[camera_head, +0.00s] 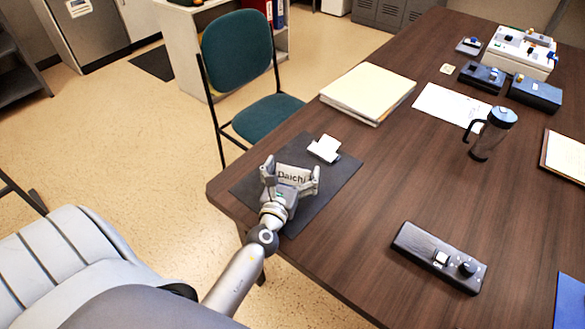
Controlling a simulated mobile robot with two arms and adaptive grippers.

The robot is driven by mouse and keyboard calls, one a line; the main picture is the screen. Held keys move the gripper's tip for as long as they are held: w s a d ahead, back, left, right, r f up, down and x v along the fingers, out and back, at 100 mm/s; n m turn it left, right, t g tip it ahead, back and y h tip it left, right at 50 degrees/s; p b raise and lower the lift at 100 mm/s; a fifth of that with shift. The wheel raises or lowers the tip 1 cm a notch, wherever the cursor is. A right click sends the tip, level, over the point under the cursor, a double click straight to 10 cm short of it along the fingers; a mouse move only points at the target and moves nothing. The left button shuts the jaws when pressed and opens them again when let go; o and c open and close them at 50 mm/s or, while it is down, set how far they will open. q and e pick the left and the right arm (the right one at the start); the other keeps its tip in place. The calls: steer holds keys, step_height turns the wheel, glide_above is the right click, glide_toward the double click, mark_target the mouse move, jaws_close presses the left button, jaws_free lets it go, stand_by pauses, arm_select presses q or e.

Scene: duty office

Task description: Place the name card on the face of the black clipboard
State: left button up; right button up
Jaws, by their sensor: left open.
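The black clipboard (336,178) lies flat at the near left corner of the brown table. A bright, pale clip-like piece (325,148) is at its far edge. The pale name card (292,176), lettered "Daichi", is over the clipboard's face, with its lettering toward me. My left gripper (290,179) reaches in over the clipboard. Its fingers are spread open, one at each end of the card. The gripper hides the card's lower part, and I cannot tell whether the card touches the clipboard. My right gripper is not in view.
A stack of cream folders (368,92) lies beyond the clipboard. Bare table lies between. A green chair (238,50) is beside the table's left edge.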

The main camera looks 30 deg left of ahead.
arm_select(q)
steer(key=shift+r, duration=0.15)
steer(key=b+v, duration=0.2)
steer(key=v, duration=0.9)
steer(key=shift+s+d+r, duration=0.1)
steer(key=shift+s+d, duration=0.05)
steer(key=shift+s, duration=0.35)
